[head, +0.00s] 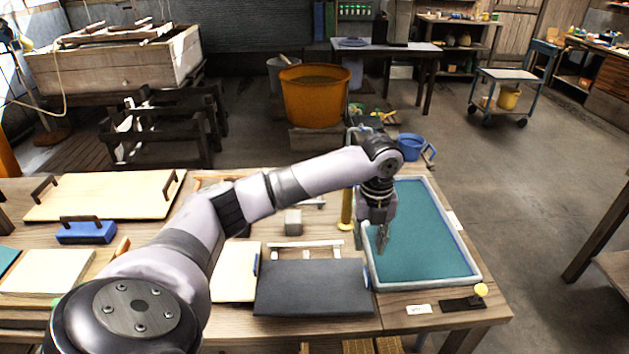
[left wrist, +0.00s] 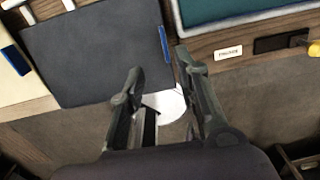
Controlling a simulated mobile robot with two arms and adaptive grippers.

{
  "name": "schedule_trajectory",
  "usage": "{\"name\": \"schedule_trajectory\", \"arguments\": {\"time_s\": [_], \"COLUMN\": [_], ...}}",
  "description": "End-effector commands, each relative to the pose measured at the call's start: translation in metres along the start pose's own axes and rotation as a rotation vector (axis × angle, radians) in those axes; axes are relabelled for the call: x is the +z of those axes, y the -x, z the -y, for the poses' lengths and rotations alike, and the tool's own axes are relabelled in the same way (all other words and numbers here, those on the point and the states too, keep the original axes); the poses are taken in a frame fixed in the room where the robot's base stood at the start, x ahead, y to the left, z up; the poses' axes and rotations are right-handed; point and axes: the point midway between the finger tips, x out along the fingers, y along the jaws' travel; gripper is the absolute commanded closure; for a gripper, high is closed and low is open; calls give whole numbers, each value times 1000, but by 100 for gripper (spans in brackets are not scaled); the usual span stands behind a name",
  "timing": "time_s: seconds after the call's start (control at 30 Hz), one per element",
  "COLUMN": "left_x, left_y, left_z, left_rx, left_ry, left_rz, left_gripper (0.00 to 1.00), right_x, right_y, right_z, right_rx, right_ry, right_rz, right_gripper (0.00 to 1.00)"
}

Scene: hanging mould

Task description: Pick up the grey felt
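The grey felt (head: 312,287) is a dark flat sheet lying on the wooden table near its front edge. It also shows in the left wrist view (left wrist: 95,55), at the upper left. My left gripper (head: 382,246) hangs pointing down, over the left part of the teal-filled tray in the head view, to the right of the felt and apart from it. In the left wrist view the fingers (left wrist: 160,66) are spread with nothing held between them. One fingertip overlaps the felt's corner in that picture. My right gripper is not in view.
The pale-rimmed tray (head: 475,279) with a teal surface lies right of the felt. A small label (head: 419,309) and a black block (head: 461,303) lie in front of it.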

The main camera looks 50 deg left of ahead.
Motion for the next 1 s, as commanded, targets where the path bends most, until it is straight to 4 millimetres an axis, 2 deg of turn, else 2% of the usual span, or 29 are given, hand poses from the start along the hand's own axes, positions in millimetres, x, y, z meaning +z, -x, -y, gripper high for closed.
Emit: {"name": "schedule_trajectory", "arguments": {"time_s": [0.1, 0.2, 0.47, 0.7, 0.83, 1.0], "left_x": [-1, -1, -1, -1, 0, 0], "left_y": [-25, -40, -59, -94, -104, -105], "left_z": [0, 1, 2, 6, 6, 6], "left_rx": [3, 1, 1, 1, 0, -1], "left_ry": [0, 0, 0, 1, -1, -1], "left_rz": [-3, -2, -2, -2, 1, 2], "left_gripper": [70, 70, 70, 70, 70, 70], "right_x": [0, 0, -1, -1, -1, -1], "right_y": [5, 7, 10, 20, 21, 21], "right_z": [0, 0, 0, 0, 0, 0], "right_rx": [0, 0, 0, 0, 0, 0], "right_ry": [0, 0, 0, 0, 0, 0], "right_rz": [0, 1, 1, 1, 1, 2], "right_gripper": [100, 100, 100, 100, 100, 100]}}
